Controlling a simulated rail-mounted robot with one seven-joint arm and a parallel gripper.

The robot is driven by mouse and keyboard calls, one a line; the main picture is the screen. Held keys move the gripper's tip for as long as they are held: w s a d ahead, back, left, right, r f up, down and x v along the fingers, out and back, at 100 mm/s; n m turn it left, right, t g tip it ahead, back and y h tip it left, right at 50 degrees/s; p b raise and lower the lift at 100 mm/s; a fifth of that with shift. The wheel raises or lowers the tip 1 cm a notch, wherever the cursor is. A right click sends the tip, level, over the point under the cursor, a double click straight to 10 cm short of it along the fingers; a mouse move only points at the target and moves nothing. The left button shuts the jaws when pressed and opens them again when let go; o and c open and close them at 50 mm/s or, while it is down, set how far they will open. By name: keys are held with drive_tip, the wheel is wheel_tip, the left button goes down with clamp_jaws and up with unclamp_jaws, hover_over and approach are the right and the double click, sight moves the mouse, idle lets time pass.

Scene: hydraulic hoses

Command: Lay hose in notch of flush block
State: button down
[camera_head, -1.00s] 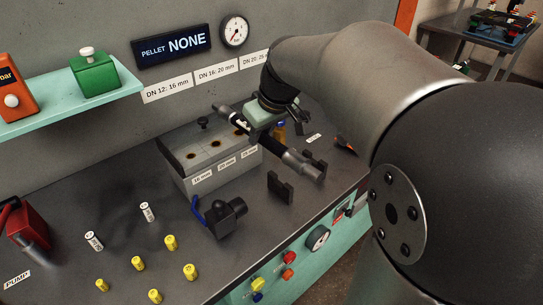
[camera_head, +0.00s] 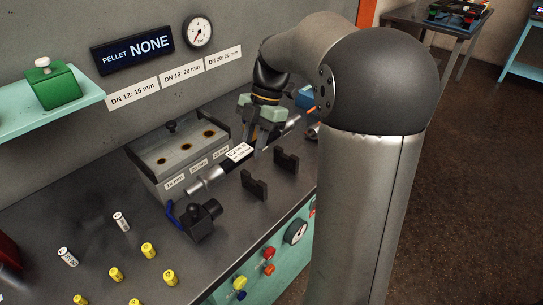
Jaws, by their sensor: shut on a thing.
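A black hose (camera_head: 230,163) with silver metal end fittings and a white tag (camera_head: 238,152) runs from lower left to upper right. My gripper (camera_head: 257,147) points down and is shut on the hose near its middle, above the bench; the fingers hide part of it. Two dark notched brackets (camera_head: 254,187) stand on the bench just right of and below the hose, both with empty notches. A black block (camera_head: 200,217) with a blue tube stands near the hose's lower left end. I cannot tell for sure which of these is the flush block.
A grey box (camera_head: 178,155) with several top holes and size labels stands behind the hose. Yellow pellets (camera_head: 148,250) and white ones (camera_head: 121,221) stand on the bench at front left.

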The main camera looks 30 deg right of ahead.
drive_tip(key=d, duration=0.1)
drive_tip(key=w+d+f, duration=0.1)
drive_tip(key=w+d, duration=0.1)
drive_tip(key=shift+w+d+f+p, duration=0.2)
drive_tip(key=shift+d+f+p, duration=0.1)
drive_tip(key=shift+p, duration=0.1)
drive_tip(key=shift+w+d+f+p, duration=0.15)
drive_tip(key=shift+w+d+f, duration=0.4)
drive_tip(key=shift+f, duration=0.95)
drive_tip(key=shift+w+d+f+p, duration=0.25)
drive_tip(key=shift+d+f, duration=0.45)
drive_tip(key=shift+f, duration=0.8)
drive_tip(key=shift+w+d+f+p, duration=0.1)
drive_tip(key=shift+w+d+f, duration=0.45)
drive_tip(key=shift+f, duration=0.95)
drive_tip(key=shift+s, duration=0.1)
drive_tip(key=shift+f, duration=0.1)
drive_tip(key=shift+f+b, duration=0.5)
drive_tip(key=c, duration=1.2)
unclamp_jaws()
drive_tip(key=shift+o, duration=0.2)
